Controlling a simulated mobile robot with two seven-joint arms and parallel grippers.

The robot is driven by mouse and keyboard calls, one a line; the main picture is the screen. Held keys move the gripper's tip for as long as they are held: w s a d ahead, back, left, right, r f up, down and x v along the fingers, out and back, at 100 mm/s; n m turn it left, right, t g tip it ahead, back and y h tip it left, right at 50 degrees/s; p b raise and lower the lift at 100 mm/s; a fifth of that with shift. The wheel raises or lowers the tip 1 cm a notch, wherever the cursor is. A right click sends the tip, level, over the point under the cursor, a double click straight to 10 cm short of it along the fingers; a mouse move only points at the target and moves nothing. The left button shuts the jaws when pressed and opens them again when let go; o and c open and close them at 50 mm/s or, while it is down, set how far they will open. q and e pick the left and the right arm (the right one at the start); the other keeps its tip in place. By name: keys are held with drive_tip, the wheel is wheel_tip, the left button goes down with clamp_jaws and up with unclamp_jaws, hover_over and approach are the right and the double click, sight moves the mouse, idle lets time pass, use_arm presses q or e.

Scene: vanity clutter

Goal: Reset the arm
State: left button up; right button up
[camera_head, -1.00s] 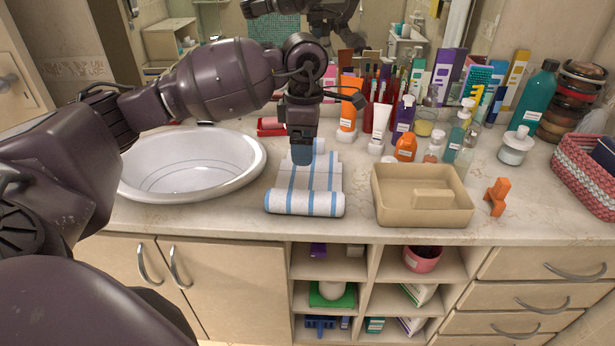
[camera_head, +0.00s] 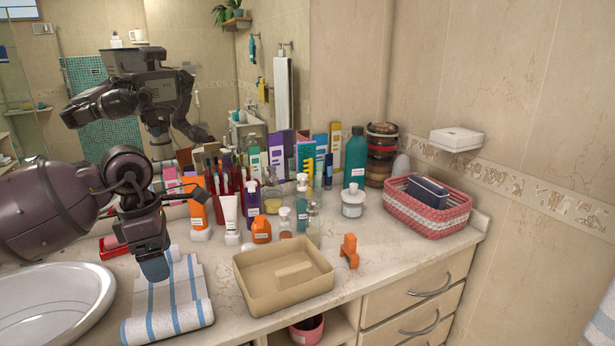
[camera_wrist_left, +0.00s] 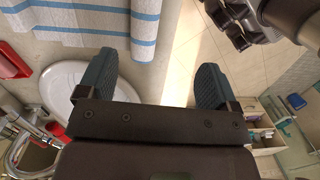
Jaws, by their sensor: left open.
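My left gripper (camera_head: 155,268) hangs over the striped white and blue towel (camera_head: 190,312) on the counter, between the sink and the beige tray. In the left wrist view the two blue-grey fingers (camera_wrist_left: 152,85) stand wide apart with nothing between them. The towel (camera_wrist_left: 100,12) shows at the top of that view, beyond the fingertips.
The white sink (camera_head: 95,308) is at left. The beige tray (camera_head: 255,305) is beside the towel, with an orange object (camera_head: 349,250) to its right. Several bottles and boxes (camera_head: 290,170) line the mirror. A pink woven basket (camera_head: 430,218) stands at the right end.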

use_arm(q)
drive_tip(key=s+d+f+n+h, duration=0.1)
drive_tip(key=s+d+f+h, duration=0.1)
drive_tip(key=d+h, duration=0.45)
drive_tip(key=s+d+f+h, duration=0.1)
drive_tip(key=s+d+h, duration=0.25)
drive_tip(key=d, duration=0.55)
drive_tip(key=d+r+n+t+h, duration=0.3)
drive_tip(key=r+n+t+h, duration=0.2)
drive_tip(key=n+t+h, duration=0.45)
drive_tip(key=s+a+f+n+t+y, duration=0.1)
drive_tip(key=a+f+n+t+y, duration=0.2)
drive_tip(key=a+f+n+y, duration=0.7)
drive_tip(key=s+a+f+n+t+y, duration=0.15)
drive_tip(key=a+n+t+y, duration=0.25)
drive_tip(key=n+y, duration=1.2)
drive_tip(key=s+a+f+n+g+h, duration=0.1)
drive_tip(key=s+f+n+g+h, duration=0.1)
drive_tip(key=s+f+n+g, duration=0.65)
drive_tip(key=s+a+f+n+g+h, duration=0.15)
drive_tip(key=s+f+n+g, duration=0.35)
drive_tip(key=s, duration=0.7)
drive_tip(key=w+d+f+m+t+h, duration=0.1)
drive_tip(key=w+f+m+t, duration=0.1)
drive_tip(key=w+f+t, duration=0.5)
drive_tip(key=shift+w+f+m+t+h, duration=0.25)
drive_tip(key=shift+f+t, duration=0.55)
drive_tip(key=shift+f, duration=1.4)
